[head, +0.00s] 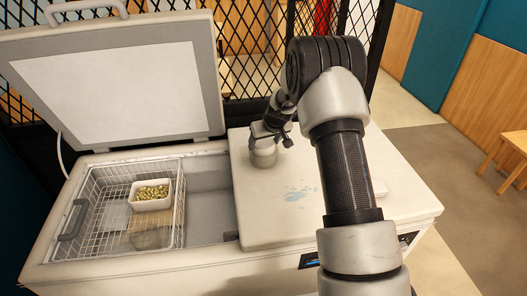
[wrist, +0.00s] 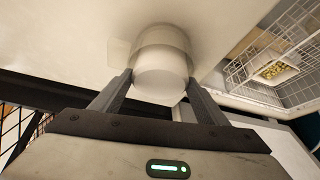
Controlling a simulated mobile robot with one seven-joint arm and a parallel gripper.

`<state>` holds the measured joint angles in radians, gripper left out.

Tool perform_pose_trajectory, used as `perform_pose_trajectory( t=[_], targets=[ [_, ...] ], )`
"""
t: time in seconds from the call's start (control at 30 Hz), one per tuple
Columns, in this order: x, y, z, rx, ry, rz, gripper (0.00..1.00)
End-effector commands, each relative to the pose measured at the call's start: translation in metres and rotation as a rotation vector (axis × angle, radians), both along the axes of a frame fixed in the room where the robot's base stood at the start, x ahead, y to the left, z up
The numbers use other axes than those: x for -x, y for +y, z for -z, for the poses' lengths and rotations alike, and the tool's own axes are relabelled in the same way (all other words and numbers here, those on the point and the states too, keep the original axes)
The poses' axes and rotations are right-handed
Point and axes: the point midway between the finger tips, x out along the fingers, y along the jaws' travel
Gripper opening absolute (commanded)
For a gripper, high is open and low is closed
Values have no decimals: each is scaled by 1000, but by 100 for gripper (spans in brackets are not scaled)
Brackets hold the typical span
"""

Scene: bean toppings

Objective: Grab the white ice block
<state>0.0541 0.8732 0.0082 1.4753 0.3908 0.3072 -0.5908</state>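A pale, short cylinder (head: 263,156), the only thing here that fits the white ice block, stands on the closed right part of the freezer top. In the wrist view the white cylinder (wrist: 161,72) lies between my two fingertips, with a blurred, faint outline around its far part. My gripper (head: 270,136) is at the cylinder's upper part. In the wrist view my gripper (wrist: 160,80) has one finger at each side of it. The fingertips look very close to its sides, but contact is not clear.
The freezer's left lid (head: 110,95) is raised. A bluish wet patch (head: 298,194) lies on the freezer top. A black mesh screen (head: 250,60) stands behind.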

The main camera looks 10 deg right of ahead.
Motion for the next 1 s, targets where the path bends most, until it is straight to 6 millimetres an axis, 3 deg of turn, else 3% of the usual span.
perform_pose_trajectory(
  t=[0.03,0.17,0.47,0.8,1.0],
  targets=[
    [0,0,0,0,0,0,50],
    [0,0,0,0,0,0,29],
    [-1,0,-8,0,-5,0,29],
    [-2,0,-69,1,-7,-1,29],
    [-1,0,-96,1,-5,-1,29]
  ],
)
